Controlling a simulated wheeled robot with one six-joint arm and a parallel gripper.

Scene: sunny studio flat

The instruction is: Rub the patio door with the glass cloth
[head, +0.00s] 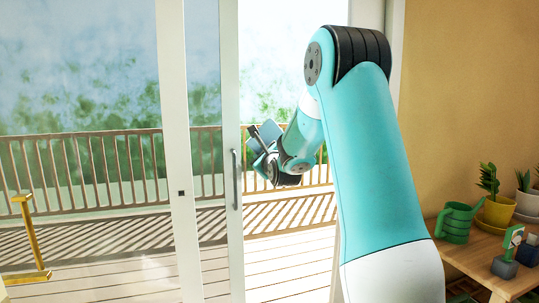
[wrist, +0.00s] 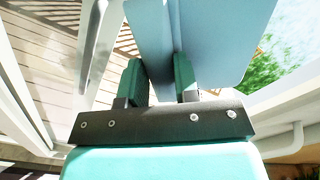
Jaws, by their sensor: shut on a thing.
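The patio door (head: 229,90) is a tall white-framed glass slider in the head view, with a grey upright handle on its right stile. Its glass looks hazy. The glass cloth (head: 264,137) is light blue and sits at the end of my arm, just right of that stile in the picture. My gripper (wrist: 160,80) has its two green fingers shut on the cloth, which stands out ahead of them as flat panels in the wrist view (wrist: 225,40). I cannot tell whether the cloth touches the door; my arm hides part of the doorway.
A wooden table (head: 464,254) at the right holds a green watering can (head: 457,222), potted plants (head: 498,210) and small items. A yellow stand-like object (head: 32,235) is at the lower left. Beyond the door lie a deck and a wooden railing (head: 90,170).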

